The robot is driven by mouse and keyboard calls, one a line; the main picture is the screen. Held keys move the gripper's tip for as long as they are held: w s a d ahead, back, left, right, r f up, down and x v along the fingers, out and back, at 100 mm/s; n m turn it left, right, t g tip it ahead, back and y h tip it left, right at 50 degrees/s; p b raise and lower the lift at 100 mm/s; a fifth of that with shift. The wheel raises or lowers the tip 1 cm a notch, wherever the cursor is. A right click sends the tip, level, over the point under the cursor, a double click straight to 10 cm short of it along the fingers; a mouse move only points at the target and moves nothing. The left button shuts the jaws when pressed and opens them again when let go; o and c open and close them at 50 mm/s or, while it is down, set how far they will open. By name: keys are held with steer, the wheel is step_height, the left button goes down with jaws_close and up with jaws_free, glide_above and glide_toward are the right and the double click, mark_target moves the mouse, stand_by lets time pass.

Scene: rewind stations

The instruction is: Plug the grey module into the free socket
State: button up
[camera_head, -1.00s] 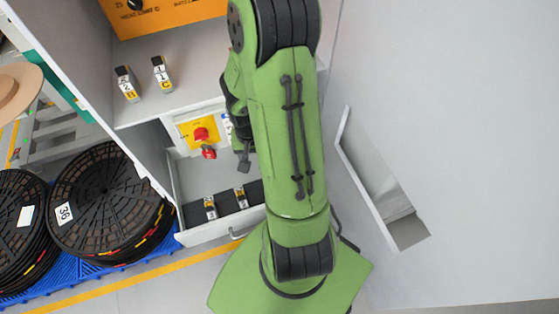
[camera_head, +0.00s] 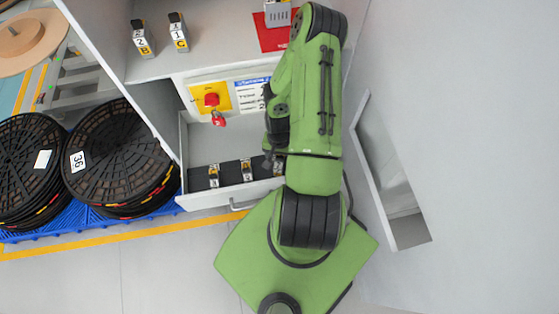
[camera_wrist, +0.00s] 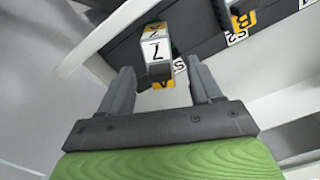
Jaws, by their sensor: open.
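My gripper (camera_wrist: 161,88) is open, with its two grey fingers apart. A grey module (camera_wrist: 155,55) with a white label reading 7 stands between and just beyond the fingertips in the wrist view; I cannot tell whether a finger touches it. It stands in the open drawer (camera_head: 215,199). In the head view my gripper (camera_head: 270,158) is over the drawer's right end and partly hides a module there. Two more modules, one left (camera_head: 213,175) and one in the middle (camera_head: 247,171), stand in the drawer's dark insert. I cannot make out which socket is free.
Two labelled modules, B (camera_head: 142,39) and C (camera_head: 179,33), stand on the bench. A grey unit (camera_head: 278,13) sits on a red patch at the back. A red knob (camera_head: 212,100) is on the cabinet front. Black reels (camera_head: 112,150) stand at the left.

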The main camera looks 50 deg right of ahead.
step_height(320, 180, down, 2)
steer(key=shift+f, duration=0.2)
steer(key=shift+r, duration=0.1)
jaws_close()
